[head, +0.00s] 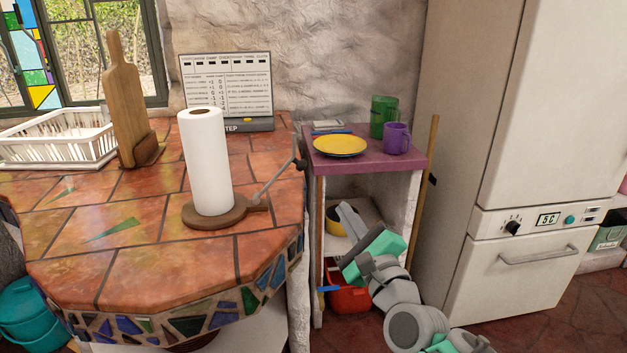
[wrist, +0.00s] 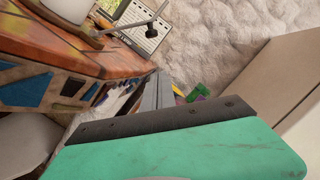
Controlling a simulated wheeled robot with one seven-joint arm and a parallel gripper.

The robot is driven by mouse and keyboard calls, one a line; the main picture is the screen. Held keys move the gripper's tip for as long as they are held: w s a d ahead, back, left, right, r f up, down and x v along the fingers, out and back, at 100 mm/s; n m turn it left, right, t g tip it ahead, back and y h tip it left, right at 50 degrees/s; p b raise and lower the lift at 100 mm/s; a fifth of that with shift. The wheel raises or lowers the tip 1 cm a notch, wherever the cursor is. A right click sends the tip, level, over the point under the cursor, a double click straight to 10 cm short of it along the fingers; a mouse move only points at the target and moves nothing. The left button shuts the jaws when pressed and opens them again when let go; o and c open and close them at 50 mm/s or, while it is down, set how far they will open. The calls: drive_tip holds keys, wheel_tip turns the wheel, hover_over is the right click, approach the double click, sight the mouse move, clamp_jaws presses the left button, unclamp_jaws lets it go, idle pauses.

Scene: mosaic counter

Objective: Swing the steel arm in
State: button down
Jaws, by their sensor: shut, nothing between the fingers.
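The steel arm (head: 273,183) is a thin grey rod at the right of the paper towel holder. It slants from the holder's round wooden base (head: 225,213) out to a dark knob (head: 300,164) near the counter's right edge. A white paper roll (head: 207,165) stands upright on the base. My gripper (head: 343,208) is shut and empty, below and to the right of the knob, in front of the purple-topped shelf and apart from the rod. In the wrist view the shut fingers (wrist: 157,90) point up toward the rod (wrist: 125,26), which lies beyond them.
The purple-topped shelf (head: 372,159) bears a yellow plate (head: 340,146), a purple mug (head: 397,138) and a green cup (head: 383,116). A red bin (head: 349,298) is below. A cutting board (head: 124,95) and dish rack (head: 55,140) stand left; a fridge (head: 520,230) stands right.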

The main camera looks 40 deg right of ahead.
sight(279, 171)
drive_tip(key=w+r+p, duration=0.4)
drive_tip(key=w+p, duration=0.4)
drive_tip(key=w, duration=0.2)
drive_tip(key=shift+w+d, duration=0.4)
drive_tip(key=shift+d, duration=0.05)
drive_tip(key=shift+d+r, duration=0.1)
drive_tip(key=shift+r, duration=0.05)
